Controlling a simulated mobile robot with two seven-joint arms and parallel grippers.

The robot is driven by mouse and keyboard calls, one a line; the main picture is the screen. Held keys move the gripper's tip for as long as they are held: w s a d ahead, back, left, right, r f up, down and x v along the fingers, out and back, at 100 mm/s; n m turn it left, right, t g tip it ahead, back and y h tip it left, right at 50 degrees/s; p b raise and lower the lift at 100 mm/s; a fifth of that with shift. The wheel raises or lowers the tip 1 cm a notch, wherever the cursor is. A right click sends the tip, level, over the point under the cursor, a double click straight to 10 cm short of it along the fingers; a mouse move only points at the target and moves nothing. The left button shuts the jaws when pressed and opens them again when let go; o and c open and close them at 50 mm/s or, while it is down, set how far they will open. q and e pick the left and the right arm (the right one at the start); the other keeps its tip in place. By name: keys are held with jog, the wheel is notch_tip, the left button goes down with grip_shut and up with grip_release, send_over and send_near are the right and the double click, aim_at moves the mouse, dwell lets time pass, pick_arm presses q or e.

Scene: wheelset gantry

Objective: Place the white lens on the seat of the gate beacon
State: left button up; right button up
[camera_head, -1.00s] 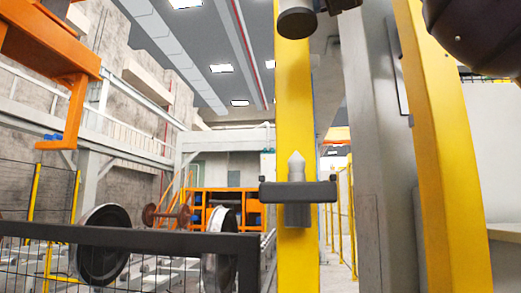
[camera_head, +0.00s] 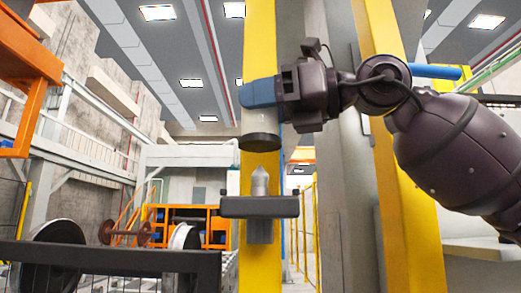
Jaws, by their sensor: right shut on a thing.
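My right gripper (camera_head: 262,92) comes in from the right and is shut on the white lens (camera_head: 256,122). The lens is a pale upright cylinder with a dark bottom rim. Its upper part is hidden behind the blue fingers. The gate beacon (camera_head: 259,207) is a dark plate on the yellow post, with a grey body under it and a pale pointed cone standing on top. The lens hangs above the cone, roughly in line with it in this view, with a small gap between them. My left gripper is not in view.
The yellow post (camera_head: 258,27) rises behind the beacon and lens. A second yellow post (camera_head: 388,190) and a grey column stand at the right. A dark fence rail (camera_head: 110,258) crosses the lower left, with wheelsets behind it. An orange beam is at the upper left.

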aim_at(261, 147)
notch_tip(261, 147, down, 7)
jog(key=shift+w+r, duration=0.1)
jog(key=shift+r, duration=0.05)
dwell(0.4)
jog(key=o, duration=0.9)
